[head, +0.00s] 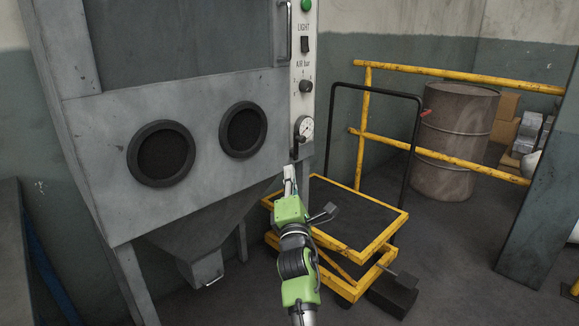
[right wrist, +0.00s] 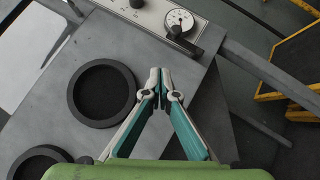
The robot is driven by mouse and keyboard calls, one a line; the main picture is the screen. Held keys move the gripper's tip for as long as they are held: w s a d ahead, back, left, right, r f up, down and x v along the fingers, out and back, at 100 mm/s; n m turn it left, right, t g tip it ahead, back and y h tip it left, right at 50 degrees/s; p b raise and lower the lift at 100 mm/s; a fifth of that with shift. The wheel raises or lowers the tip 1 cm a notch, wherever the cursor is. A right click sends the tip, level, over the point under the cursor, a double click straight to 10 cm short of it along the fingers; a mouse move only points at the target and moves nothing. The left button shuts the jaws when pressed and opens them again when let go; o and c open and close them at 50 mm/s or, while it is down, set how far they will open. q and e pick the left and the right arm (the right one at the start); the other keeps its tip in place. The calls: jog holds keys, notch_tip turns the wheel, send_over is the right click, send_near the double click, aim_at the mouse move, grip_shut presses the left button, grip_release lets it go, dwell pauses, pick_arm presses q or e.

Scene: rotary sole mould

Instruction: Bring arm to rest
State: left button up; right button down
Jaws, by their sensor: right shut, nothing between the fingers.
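My right gripper (head: 290,178) is in front of the lower right corner of a grey blasting cabinet (head: 190,95), below its pressure gauge. Its arm is green and black and comes up from the bottom of the head view. In the right wrist view the right gripper (right wrist: 159,75) has its fingertips together, with nothing between them. The cabinet's face (right wrist: 135,45) lies beyond the fingertips, with the gauge (right wrist: 180,22) above them and a round black glove port (right wrist: 102,93) to their left. I cannot tell whether the fingertips touch the cabinet. My left gripper is not in view.
A yellow-edged lift cart (head: 350,215) with a black handle stands right of the cabinet, close behind my right arm. A rusty drum (head: 455,140) stands behind a yellow railing (head: 450,73). A grey-green post (head: 540,190) is at the right. Floor shows between cart and post.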

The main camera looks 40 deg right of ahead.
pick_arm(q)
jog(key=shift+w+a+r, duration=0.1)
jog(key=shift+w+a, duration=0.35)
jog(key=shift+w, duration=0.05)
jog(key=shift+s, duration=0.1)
